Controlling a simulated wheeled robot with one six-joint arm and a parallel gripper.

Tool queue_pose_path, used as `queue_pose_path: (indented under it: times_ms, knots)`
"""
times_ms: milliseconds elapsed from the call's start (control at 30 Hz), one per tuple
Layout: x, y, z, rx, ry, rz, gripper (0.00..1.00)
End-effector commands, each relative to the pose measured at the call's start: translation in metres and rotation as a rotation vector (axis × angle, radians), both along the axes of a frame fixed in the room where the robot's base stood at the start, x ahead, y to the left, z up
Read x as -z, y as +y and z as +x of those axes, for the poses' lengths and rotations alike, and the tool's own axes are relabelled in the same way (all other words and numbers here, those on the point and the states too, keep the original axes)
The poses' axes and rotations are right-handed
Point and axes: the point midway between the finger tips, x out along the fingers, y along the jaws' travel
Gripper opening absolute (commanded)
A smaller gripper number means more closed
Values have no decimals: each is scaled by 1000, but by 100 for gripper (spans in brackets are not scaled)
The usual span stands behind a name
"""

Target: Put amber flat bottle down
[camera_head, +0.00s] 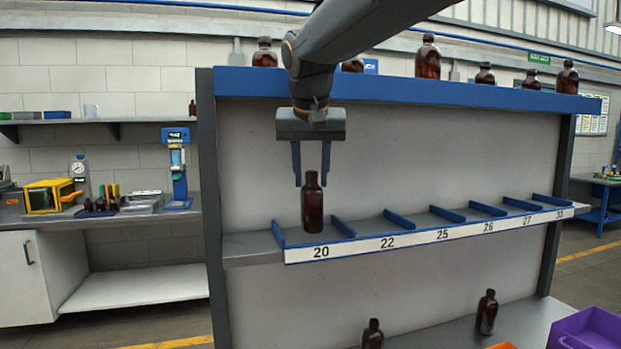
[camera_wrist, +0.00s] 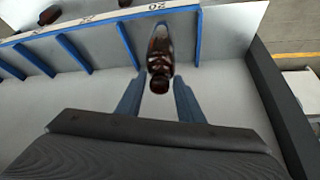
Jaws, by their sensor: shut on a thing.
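The amber flat bottle (camera_head: 313,206) is upright with its dark cap between the blue fingers of my gripper (camera_head: 311,176) in the head view. My gripper points down and is shut on the bottle near its neck. The bottle is at the slot labelled 20 on the divided shelf (camera_head: 375,244); I cannot tell whether its base touches the shelf. In the wrist view the bottle (camera_wrist: 160,62) lies between the finger ends of my gripper (camera_wrist: 159,88), with the 20 label beyond it.
Blue dividers (camera_head: 399,219) separate the slots to the right, which look empty. Several amber bottles (camera_head: 428,58) stand on the blue top shelf (camera_head: 400,91). Two more bottles (camera_head: 487,312) stand below, near a purple bin (camera_head: 588,330). A dark post (camera_head: 212,200) bounds the rack at left.

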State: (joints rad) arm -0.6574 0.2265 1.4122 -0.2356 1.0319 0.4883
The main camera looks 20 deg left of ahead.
Motion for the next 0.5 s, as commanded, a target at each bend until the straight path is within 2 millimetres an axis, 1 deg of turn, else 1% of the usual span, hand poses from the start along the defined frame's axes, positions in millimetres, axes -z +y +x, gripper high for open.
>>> queue_pose_path:
  times_ms: [167,267,400,500]
  knots:
    - [5,3,8,-1,1,-1,0]
    - [10,6,19,-1,1,-1,0]
    - [22,9,31,-2,1,0,0]
    - [25,10,34,-3,-1,1,0]
